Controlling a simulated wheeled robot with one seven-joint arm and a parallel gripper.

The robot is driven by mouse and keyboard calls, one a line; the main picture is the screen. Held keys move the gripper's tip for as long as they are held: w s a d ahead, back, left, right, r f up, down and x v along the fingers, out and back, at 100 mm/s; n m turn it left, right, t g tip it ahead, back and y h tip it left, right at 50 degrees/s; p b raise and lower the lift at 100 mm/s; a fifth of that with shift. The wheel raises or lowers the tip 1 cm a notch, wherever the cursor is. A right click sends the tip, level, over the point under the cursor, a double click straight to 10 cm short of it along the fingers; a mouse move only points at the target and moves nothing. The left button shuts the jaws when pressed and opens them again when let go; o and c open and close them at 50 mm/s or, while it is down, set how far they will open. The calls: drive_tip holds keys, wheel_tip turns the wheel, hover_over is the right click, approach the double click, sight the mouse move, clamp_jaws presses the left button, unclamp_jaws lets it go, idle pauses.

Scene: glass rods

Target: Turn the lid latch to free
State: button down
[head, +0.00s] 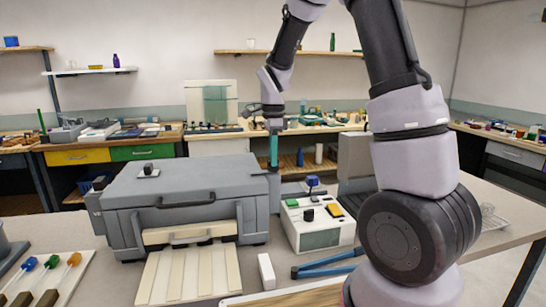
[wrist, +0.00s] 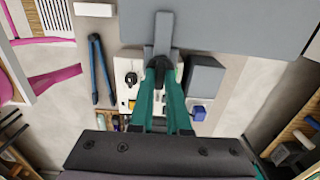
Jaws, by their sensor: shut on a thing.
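The grey lidded unit (head: 185,205) stands on the bench, its lid down, with a dark handle on the front. The lid latch (wrist: 163,35) shows in the wrist view as a grey bar reaching out from the lid's edge, with a dark part at its end between my fingertips. My gripper (head: 273,163) points down at the lid's right end, with teal fingers shut on the latch. The fingers also show in the wrist view (wrist: 161,75) and hide part of the latch. In the head view the latch is mostly hidden, so its turn angle is hard to tell.
A white device (head: 318,228) with a blue knob and a yellow part stands right of the unit. Blue-handled tongs (head: 325,264) and a small white block (head: 267,271) lie in front. A slatted cream rack (head: 190,275) stands before the unit. Coloured rods lie at far left.

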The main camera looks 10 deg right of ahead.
drive_tip(key=shift+n, duration=0.4)
drive_tip(key=n, duration=1.7)
idle(0.6)
drive_tip(key=c, duration=0.9)
unclamp_jaws()
